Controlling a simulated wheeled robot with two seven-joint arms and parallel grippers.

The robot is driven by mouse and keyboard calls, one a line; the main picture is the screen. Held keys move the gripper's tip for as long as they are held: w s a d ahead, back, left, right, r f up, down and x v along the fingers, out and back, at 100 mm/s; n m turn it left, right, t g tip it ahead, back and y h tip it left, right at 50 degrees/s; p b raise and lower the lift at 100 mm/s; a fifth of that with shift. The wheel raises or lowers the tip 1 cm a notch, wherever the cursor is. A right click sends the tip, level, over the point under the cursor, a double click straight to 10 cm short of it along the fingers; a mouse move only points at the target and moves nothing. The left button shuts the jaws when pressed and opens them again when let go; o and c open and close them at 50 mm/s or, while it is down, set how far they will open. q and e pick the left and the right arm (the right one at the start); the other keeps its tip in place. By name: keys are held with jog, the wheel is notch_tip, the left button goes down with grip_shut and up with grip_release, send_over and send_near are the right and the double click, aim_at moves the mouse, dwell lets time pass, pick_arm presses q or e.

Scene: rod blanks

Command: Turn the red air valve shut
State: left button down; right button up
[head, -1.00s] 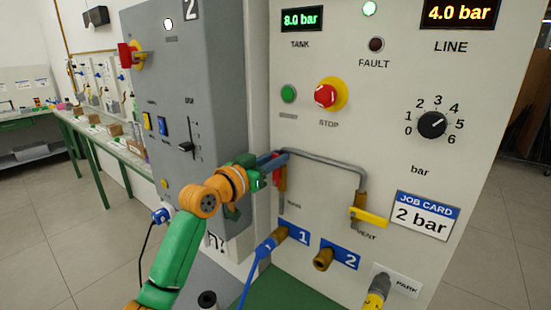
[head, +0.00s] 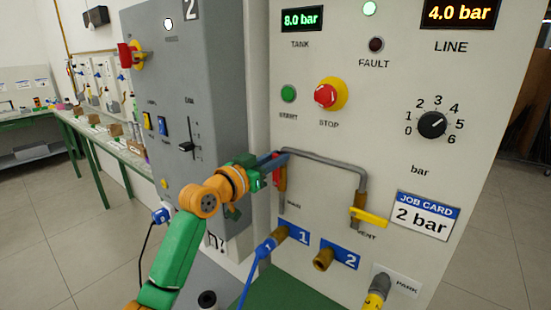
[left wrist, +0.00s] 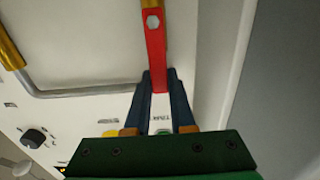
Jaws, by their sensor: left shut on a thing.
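The red air valve handle (head: 281,177) sits on the left leg of the grey pipe on the cream panel, lying along that upright leg. It is partly hidden by my gripper in the head view. In the left wrist view the red lever (left wrist: 156,45) runs down from its hex bolt to between my fingers. My left gripper (head: 274,160) is shut on the lever's free end, with a blue finger on each side; it also shows in the left wrist view (left wrist: 160,82). My right gripper is not in view.
The grey pipe (head: 325,158) arches to a yellow vent lever (head: 370,217) at right. Below are brass port 2 (head: 323,259) and a blue hose (head: 262,252) at port 1. A grey cabinet (head: 215,100) stands close at left. The red stop button (head: 326,96) is above.

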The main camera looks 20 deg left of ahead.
pick_arm(q)
jog(key=shift+d, duration=0.1)
jog(key=d+m, duration=0.1)
jog(key=m, duration=0.3)
jog(key=s+d+m+p, duration=0.1)
jog(key=shift+d+f+m, duration=0.25)
jog(key=shift+d+m, duration=0.1)
jog(key=shift+m, duration=0.05)
jog(key=m, duration=0.1)
jog(key=d+f+m, duration=0.1)
jog(key=shift+s+m+p, duration=0.2)
jog(key=shift+m+p, duration=0.1)
jog(key=shift+p, duration=0.05)
jog(key=m, duration=0.1)
jog(key=d+f+m, duration=0.1)
jog(key=shift+s+m+p, duration=0.2)
jog(key=shift+m+p, duration=0.2)
jog(key=f+m, duration=0.2)
jog(key=m, duration=0.1)
jog(key=shift+s+d+p, duration=0.15)
jog(key=shift+d+p, duration=0.15)
jog(key=shift+d, duration=0.1)
jog(key=shift+d+f+m, duration=0.1)
jog(key=shift+f+m, duration=0.35)
jog(key=shift+m, duration=0.5)
jog(key=shift+d+f+m, duration=0.1)
jog(key=shift+f+m, duration=0.3)
jog(key=shift+m, duration=0.55)
